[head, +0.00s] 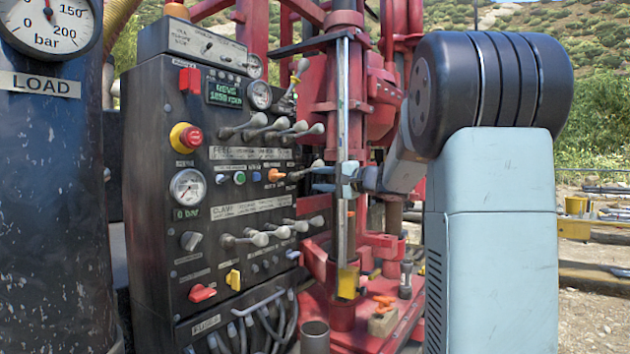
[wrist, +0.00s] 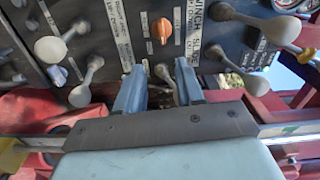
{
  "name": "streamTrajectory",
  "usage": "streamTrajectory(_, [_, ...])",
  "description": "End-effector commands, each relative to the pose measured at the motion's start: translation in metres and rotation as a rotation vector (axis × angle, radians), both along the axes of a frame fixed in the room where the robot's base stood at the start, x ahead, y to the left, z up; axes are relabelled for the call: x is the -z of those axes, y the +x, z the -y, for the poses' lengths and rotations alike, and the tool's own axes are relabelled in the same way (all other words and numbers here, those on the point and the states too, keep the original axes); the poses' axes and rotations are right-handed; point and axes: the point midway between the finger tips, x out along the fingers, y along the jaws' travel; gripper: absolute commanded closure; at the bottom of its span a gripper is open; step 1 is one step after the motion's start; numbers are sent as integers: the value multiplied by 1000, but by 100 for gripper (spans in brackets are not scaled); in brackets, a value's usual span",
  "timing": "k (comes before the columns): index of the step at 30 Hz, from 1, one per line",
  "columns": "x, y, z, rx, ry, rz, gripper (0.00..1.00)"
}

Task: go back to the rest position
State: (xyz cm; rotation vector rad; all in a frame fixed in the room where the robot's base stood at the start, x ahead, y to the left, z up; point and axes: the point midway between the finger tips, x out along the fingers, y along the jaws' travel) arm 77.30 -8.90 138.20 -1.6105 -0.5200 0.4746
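My gripper (head: 318,179) reaches left past the red mast, its fingertips near the right edge of the black control panel (head: 165,140). In the wrist view the two blue fingers of my gripper (wrist: 158,75) stand apart, with a clear gap. A grey lever (wrist: 163,73) shows in that gap, in front of the panel; no finger is seen closed on it. In the head view a pale lever knob (head: 317,165) is close to the fingertips. I cannot tell whether it touches them. An orange knob (head: 276,175) sits just left of it.
The red drill mast (head: 318,60) and a vertical steel rod (head: 342,110) stand close around my wrist. Several lever knobs (head: 260,239) stick out of the panel. A dark gauge post (head: 55,200) is at far left. Open gravel (head: 600,315) lies at right.

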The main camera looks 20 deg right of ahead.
Motion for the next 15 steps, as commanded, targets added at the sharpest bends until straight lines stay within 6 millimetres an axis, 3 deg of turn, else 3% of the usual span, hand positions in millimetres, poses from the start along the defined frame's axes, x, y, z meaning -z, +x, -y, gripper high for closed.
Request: streamTrajectory(15, [1,-4,-4,-8,-10,-6,63])
